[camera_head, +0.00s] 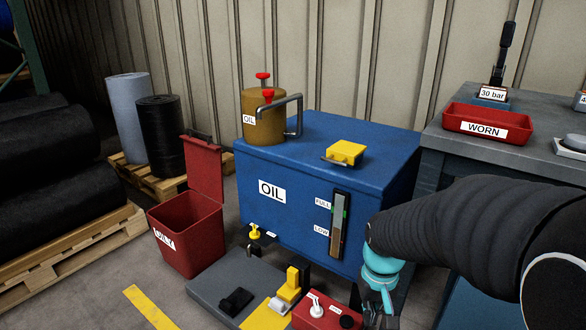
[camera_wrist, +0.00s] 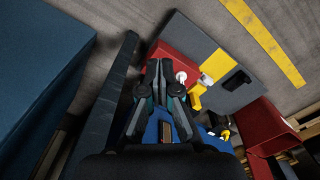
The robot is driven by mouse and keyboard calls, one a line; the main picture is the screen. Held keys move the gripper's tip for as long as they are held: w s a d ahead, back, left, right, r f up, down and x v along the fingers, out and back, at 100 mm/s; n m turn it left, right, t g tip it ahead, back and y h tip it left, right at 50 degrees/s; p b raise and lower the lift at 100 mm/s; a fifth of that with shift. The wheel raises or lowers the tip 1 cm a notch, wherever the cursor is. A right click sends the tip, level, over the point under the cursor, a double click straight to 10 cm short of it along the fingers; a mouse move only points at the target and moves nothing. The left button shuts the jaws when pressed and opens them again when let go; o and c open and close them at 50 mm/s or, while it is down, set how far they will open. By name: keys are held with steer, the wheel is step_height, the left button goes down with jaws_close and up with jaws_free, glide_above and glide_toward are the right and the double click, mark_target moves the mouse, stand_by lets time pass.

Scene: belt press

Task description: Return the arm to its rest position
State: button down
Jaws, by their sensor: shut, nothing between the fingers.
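My gripper (camera_head: 380,308) is at the lower right of the head view, at the end of my dark sleeved arm with a teal wrist. It points down in front of the blue oil tank (camera_head: 280,222), to the right of the red control box (camera_head: 325,312). In the wrist view my gripper (camera_wrist: 159,66) has its fingers together and holds nothing. The red control box (camera_wrist: 172,58) with a white switch lies beyond the fingertips there. I cannot tell how far the fingertips are from the box.
A grey floor plate (camera_head: 225,285) with yellow parts lies left of the control box. A red OILY bin (camera_head: 190,235) stands open at left. The brown oil can (camera_head: 262,118) sits on the tank. A workbench (camera_head: 480,150) bears a red WORN tray (camera_head: 488,122) at right.

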steer(key=s+r+t+p, duration=0.1)
steer(key=s+r+t, duration=0.1)
steer(key=s+r, duration=0.3)
steer(key=s+r+t+p, duration=0.2)
steer(key=s+r, duration=0.4)
steer(key=r, duration=0.6)
steer(key=shift+s+a+t, duration=0.2)
steer(key=shift+a+t, duration=0.1)
steer(key=shift+t, duration=0.5)
